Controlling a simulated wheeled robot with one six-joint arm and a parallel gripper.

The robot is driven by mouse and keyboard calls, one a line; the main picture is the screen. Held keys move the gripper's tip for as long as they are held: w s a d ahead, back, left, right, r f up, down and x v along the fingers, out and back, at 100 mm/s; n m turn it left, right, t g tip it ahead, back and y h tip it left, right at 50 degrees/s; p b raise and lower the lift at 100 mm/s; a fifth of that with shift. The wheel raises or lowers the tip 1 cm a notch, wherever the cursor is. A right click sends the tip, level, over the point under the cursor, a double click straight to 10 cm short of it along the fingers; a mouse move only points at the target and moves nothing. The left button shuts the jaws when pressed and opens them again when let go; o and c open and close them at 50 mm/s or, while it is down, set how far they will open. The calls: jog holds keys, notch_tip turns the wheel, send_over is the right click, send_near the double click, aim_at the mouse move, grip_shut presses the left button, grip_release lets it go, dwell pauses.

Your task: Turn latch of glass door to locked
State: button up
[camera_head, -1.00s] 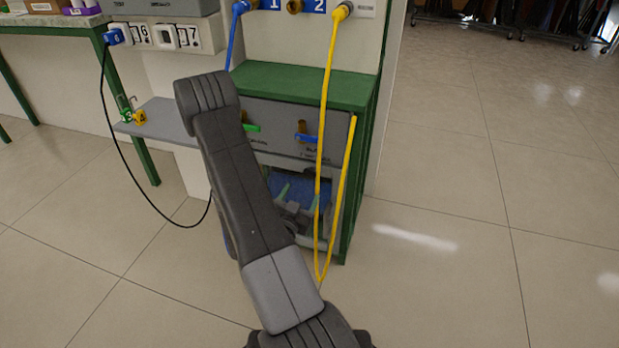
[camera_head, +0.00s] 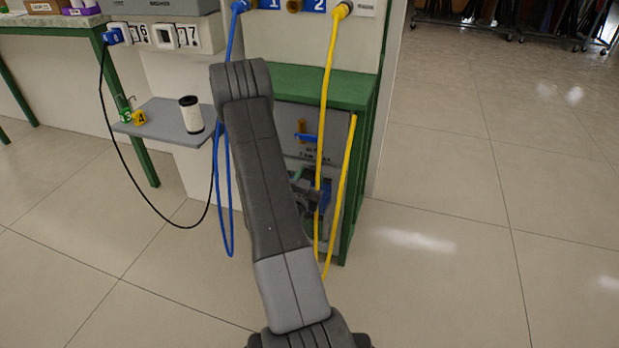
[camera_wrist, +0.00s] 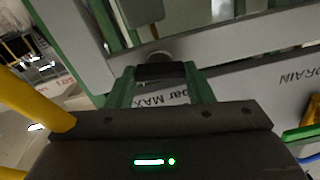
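The glass door (camera_head: 327,236) is in the lower front of the green-topped cabinet, largely hidden by my arm and gripper. In the wrist view its pale frame (camera_wrist: 230,48) crosses the upper part, with glass above. A dark, bar-shaped piece with a round grey base, seemingly the latch (camera_wrist: 158,71), is at the frame's lower edge. My gripper (camera_wrist: 160,80) has its two green fingers apart, one at each end of this dark piece. Whether they press on it I cannot tell. In the head view my gripper (camera_head: 305,187) is in front of the door, partly behind my arm.
A yellow hose (camera_head: 325,110) hangs down the cabinet front beside my gripper; it also looms left in the wrist view (camera_wrist: 30,100). A blue valve handle (camera_head: 306,138) is above the door. A blue hose (camera_head: 229,200) hangs left. Floor at right is clear.

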jog(key=c, duration=0.4)
jog(key=shift+o, duration=0.2)
jog(key=shift+f+n+b, duration=0.1)
jog(key=shift+n+b, duration=0.5)
jog(key=shift+n, duration=0.7)
jog(key=o, duration=1)
jog(key=p+v, duration=0.1)
jog(key=v, duration=1.2)
jog(key=shift+s+a, duration=0.2)
jog(key=shift+s, duration=0.15)
